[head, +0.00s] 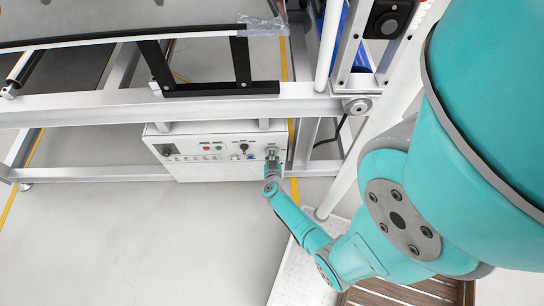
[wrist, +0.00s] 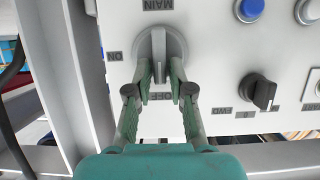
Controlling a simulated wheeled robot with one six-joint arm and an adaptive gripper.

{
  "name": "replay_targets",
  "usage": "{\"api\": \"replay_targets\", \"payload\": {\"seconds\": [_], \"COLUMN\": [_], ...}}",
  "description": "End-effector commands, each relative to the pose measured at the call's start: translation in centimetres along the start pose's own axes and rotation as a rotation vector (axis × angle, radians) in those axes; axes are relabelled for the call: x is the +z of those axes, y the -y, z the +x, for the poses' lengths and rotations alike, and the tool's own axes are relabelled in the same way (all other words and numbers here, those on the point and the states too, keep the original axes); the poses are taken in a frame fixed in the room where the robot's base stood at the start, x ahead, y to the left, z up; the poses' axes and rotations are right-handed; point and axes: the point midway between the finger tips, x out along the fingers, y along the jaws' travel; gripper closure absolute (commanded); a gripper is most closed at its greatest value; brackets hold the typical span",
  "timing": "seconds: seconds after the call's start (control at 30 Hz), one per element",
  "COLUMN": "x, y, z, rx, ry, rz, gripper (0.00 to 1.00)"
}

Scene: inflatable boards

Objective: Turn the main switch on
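The main switch (wrist: 159,45) is a grey rotary knob on the white control box (head: 190,165). In the wrist view its lettering is upside down; the handle points down toward the OFF label, with ON at the left and MAIN above. In the head view the switch is at the box's right end, largely hidden by my gripper (head: 271,163). In the wrist view my gripper (wrist: 163,74) has its two green fingers on either side of the handle's lower end. They are parted, with a small gap showing; whether either touches the handle cannot be told.
A black selector knob (wrist: 258,92) and a blue button (wrist: 249,9) sit to the right of the switch in the wrist view. A grey metal post (wrist: 72,70) stands close at left. In the head view a metal frame beam (head: 215,106) runs above the box; the floor in front is clear.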

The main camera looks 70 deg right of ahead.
Motion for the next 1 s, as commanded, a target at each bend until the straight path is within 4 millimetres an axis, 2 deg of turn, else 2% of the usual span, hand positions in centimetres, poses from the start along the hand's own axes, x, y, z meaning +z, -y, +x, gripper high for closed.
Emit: {"api": "replay_targets", "payload": {"seconds": [0.47,1.0], "x": [0.02,0.12], "y": [-0.08,-0.68], "z": [-0.03,0.00], "rx": [-0.010,-0.098], "ry": [0.000,0.001], "rz": [0.023,0.239], "gripper": [1.00,1.00]}}
